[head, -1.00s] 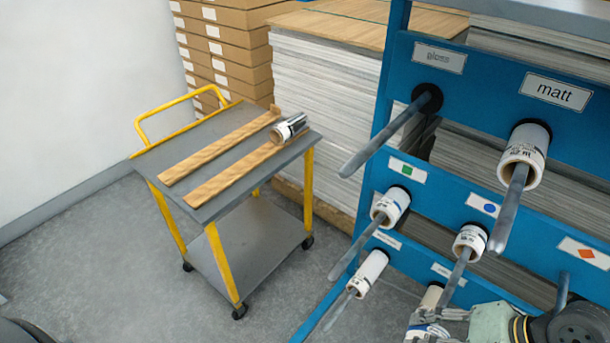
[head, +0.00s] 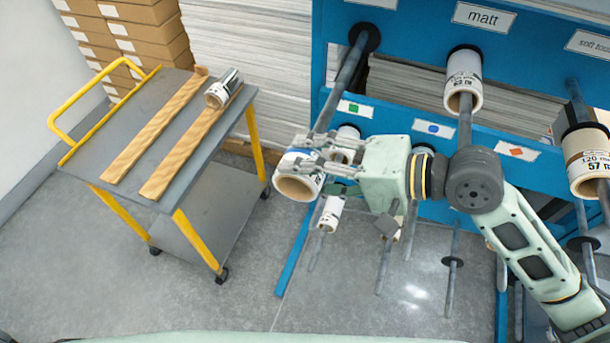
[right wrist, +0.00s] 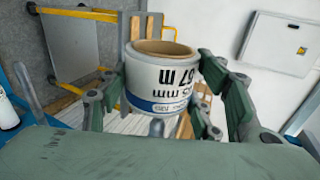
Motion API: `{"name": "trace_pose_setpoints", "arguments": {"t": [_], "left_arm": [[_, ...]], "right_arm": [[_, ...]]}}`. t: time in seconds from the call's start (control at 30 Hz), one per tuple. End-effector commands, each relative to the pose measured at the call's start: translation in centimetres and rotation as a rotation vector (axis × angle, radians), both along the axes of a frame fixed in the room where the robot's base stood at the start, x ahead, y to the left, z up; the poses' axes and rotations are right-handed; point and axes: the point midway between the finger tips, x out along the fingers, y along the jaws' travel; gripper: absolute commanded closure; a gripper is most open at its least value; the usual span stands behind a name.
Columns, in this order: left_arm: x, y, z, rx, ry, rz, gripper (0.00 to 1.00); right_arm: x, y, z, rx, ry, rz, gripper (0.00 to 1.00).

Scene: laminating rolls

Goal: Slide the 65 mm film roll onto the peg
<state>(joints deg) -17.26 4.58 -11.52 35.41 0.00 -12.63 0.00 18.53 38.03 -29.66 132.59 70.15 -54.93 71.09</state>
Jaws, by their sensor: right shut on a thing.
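My right gripper (head: 335,160) is shut around a white film roll (head: 299,178) with a brown core. In the right wrist view the roll (right wrist: 162,78) sits between the green finger pads (right wrist: 168,100); its blue-banded label shows "67 m" and a partly hidden width ending in "5 mm". The roll's open end faces the head camera. A bare grey peg (head: 344,82) comes out of the blue rack's upper left and runs down towards the roll. Its tip is hidden by the roll and fingers, so I cannot tell whether they touch. My left gripper is out of view.
The blue rack (head: 400,92) carries other pegs with rolls, including one under "matt" (head: 463,82) and a larger one (head: 588,160) at the right. A grey trolley (head: 112,122) with yellow legs holds wooden strips and another roll (head: 221,90). Open floor lies below.

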Motion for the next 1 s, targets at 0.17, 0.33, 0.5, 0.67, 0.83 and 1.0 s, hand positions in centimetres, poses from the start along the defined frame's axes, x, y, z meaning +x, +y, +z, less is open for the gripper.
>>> {"name": "trace_pose_setpoints", "arguments": {"t": [0.17, 0.33, 0.5, 0.67, 0.83, 1.0], "left_arm": [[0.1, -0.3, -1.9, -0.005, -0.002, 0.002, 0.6], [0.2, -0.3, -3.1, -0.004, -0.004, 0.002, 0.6], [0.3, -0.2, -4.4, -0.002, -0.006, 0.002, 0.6], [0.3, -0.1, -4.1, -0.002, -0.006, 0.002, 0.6], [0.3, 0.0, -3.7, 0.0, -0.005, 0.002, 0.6], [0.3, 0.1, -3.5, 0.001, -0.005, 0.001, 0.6]], "right_arm": [[2.0, -0.6, -0.3, 0.002, -0.004, -0.002, 0.7], [3.8, -1.2, -0.3, 0.002, -0.005, -0.002, 0.7], [5.6, -1.8, -0.3, 0.002, -0.002, -0.003, 0.7], [7.2, -2.4, 0.2, 0.0, 0.001, -0.003, 0.7], [9.0, -2.9, 0.2, 0.0, 0.001, -0.002, 0.7], [10.4, -3.4, 0.1, 0.0, 0.0, -0.001, 0.7]]}}
